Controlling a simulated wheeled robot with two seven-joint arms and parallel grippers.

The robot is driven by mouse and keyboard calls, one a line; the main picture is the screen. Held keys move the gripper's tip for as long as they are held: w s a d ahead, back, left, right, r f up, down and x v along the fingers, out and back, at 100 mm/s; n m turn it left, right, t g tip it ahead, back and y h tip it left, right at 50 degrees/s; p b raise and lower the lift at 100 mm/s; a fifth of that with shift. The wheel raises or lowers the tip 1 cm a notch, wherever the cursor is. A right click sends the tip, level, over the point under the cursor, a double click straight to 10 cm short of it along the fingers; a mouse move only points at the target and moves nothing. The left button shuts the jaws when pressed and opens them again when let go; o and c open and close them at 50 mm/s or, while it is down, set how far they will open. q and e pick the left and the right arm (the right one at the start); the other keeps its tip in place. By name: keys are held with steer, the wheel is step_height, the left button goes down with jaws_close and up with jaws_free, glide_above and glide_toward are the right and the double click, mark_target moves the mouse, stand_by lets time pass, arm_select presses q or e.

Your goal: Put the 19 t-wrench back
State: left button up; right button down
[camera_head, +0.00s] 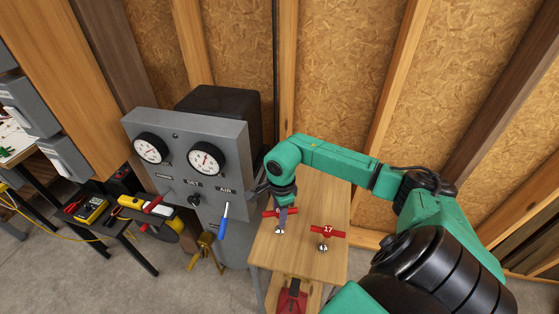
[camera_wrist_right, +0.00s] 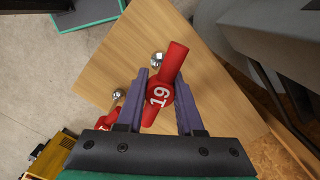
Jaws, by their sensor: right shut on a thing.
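The 19 t-wrench has a red T-handle marked 19 (camera_wrist_right: 158,97) in the right wrist view. Its red handle also shows in the head view (camera_head: 270,213), with a shiny metal end (camera_head: 279,231) below. My right gripper (camera_head: 284,211) is shut on this handle, one purple finger on each side, over the far left part of the small wooden table (camera_head: 318,267). I cannot tell whether the wrench touches the tabletop. A second red t-wrench, marked 17 (camera_head: 328,231), stands to the right on the same table. My left gripper is not in view.
A grey gauge panel (camera_head: 175,185) with two dials stands left of the table, close to my right gripper. A blue-handled tool (camera_head: 224,222) is on its front. A red item (camera_head: 292,298) sits below the tabletop's front edge. The tabletop's front part is clear.

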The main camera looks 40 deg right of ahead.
mark_target(279, 228)
step_height(279, 228, down, 4)
steer(key=shift+s+f+p, duration=0.1)
steer(key=shift+f+p, duration=0.15)
steer(key=shift+p, duration=0.2)
steer(key=c, duration=0.6)
jaws_free()
steer(key=shift+o, duration=0.3)
step_height(279, 228, up, 12)
steer(key=b, duration=0.3)
steer(key=shift+d+f, duration=0.1)
steer(key=shift+f, duration=0.1)
steer(key=shift+r, duration=0.25)
